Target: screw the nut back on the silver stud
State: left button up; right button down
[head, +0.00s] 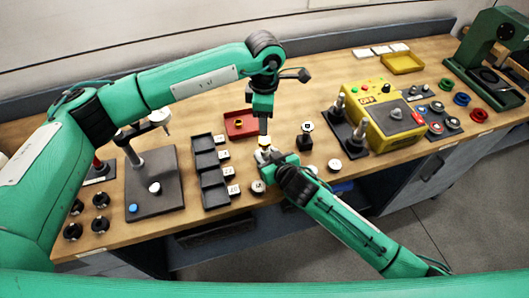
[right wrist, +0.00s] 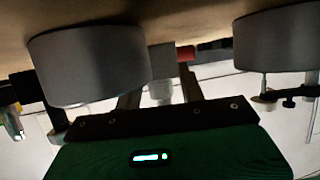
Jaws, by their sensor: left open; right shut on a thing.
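My right gripper (head: 267,154) is directly below, coming from the lower right. In the right wrist view its two fingers (right wrist: 160,88) are shut on a small pale grey part (right wrist: 160,90). That view is dark, so I cannot tell any thread. I cannot pick out the silver stud for sure; the left gripper's fingertips are partly hidden.
A red tray (head: 236,132) lies behind the grippers, dark bins (head: 206,165) to their left. A black holder (head: 305,141) stands to the right, near a yellow box (head: 382,128) and silver-topped posts (head: 339,103). Two large grey cylinders flank the right wrist view (right wrist: 88,65).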

aim_at(265, 140)
pick_arm(q)
jog(key=n, duration=1.3)
jog(key=shift+n, duration=0.3)
jog(key=n, duration=1.3)
jog(key=shift+f, duration=4)
